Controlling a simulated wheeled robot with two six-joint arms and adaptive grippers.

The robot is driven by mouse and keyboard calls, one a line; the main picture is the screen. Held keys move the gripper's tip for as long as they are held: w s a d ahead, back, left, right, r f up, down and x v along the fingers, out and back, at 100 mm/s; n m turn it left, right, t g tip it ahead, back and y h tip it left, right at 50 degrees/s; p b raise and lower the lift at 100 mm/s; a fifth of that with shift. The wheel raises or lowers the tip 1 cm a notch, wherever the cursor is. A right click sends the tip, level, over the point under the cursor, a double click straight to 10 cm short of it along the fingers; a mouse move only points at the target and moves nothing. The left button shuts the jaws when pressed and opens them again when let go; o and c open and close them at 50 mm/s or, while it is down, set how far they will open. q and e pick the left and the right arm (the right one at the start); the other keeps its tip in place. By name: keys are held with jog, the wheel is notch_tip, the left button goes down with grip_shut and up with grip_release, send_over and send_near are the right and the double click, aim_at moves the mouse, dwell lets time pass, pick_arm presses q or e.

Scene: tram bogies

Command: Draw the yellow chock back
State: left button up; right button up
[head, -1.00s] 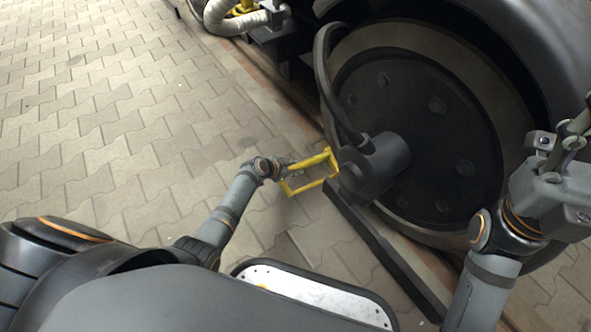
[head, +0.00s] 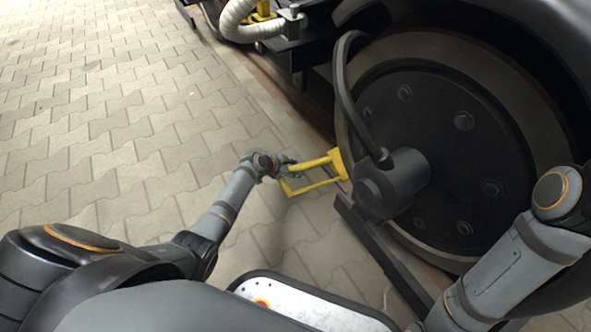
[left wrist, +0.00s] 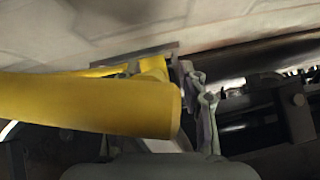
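The yellow chock (head: 340,164) sits low beside the wheel (head: 430,115), left of the hub, with its open frame handle (head: 311,187) pointing left. A gap shows between the chock and the hub in the picture; whether it touches the wheel tread is hidden. My left gripper (head: 284,168) is at the handle's left end and looks shut on it. In the left wrist view a thick yellow bar (left wrist: 90,103) crosses close to the camera and hides part of the gripper; one finger (left wrist: 208,115) shows beside it. My right gripper is out of view.
A dark rail-like bar (head: 385,262) runs along the wheel's foot. A pale corrugated hose (head: 240,18) and bogie parts hang at the top. Open paving (head: 110,120) lies clear to the left.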

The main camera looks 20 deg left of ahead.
pick_arm(q)
jog(key=shift+o, duration=0.4)
jog(key=shift+s, duration=0.1)
jog(key=shift+s+r, duration=0.1)
jog(key=shift+s, duration=0.05)
jog(key=v, duration=1.1)
jog(key=shift+r, duration=0.25)
jog(key=shift+s+a, duration=0.15)
